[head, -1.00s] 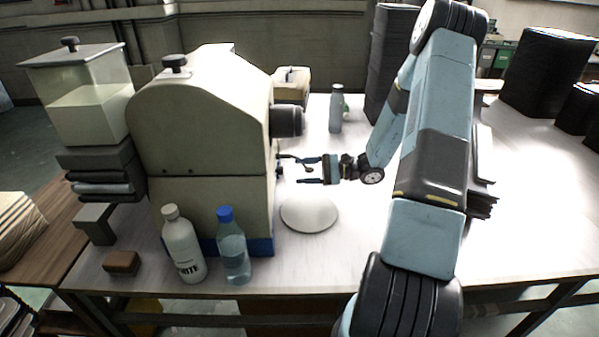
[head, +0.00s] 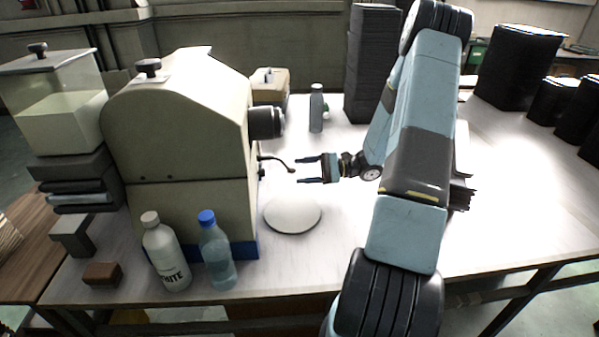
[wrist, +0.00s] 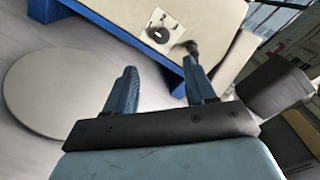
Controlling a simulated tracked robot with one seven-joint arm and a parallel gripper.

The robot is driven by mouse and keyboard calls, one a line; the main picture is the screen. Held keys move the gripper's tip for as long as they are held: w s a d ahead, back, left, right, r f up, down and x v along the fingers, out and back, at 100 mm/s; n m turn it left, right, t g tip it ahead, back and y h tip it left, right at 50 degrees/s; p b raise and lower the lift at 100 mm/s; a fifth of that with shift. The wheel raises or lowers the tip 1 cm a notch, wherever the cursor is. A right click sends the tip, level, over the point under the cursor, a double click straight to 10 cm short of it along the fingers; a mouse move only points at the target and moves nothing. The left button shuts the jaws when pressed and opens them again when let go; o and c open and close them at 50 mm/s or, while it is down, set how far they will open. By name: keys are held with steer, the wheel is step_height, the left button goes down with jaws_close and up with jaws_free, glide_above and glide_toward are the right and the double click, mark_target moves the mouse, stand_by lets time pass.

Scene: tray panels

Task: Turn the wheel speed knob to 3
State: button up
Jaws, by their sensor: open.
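The beige machine (head: 185,140) stands on the table at the left. In the wrist view, a small dark round knob (wrist: 158,35) sits on a pale dial plate (wrist: 166,24) on the machine's face, with printed marks around it. The knob's pointer direction is too small to read. My gripper (head: 298,170) is open and empty, its two blue fingers (wrist: 158,65) pointing toward that face, apart from it. The knob lies ahead of the gap between the fingers. In the head view, a thin dark lever (head: 276,161) sticks out of the machine just before the fingertips.
A dark lever end (wrist: 190,47) shows close to the right fingertip. A round pale plate (head: 292,214) lies on the table below the gripper. Two bottles (head: 165,250) (head: 217,250) stand before the machine, and a grey bottle (head: 317,108) stands behind.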

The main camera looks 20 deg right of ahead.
steer(key=v, duration=0.6)
stand_by(0.7)
steer(key=shift+d, duration=0.1)
stand_by(0.4)
steer(key=v, duration=0.7)
steer(key=shift+d, duration=0.3)
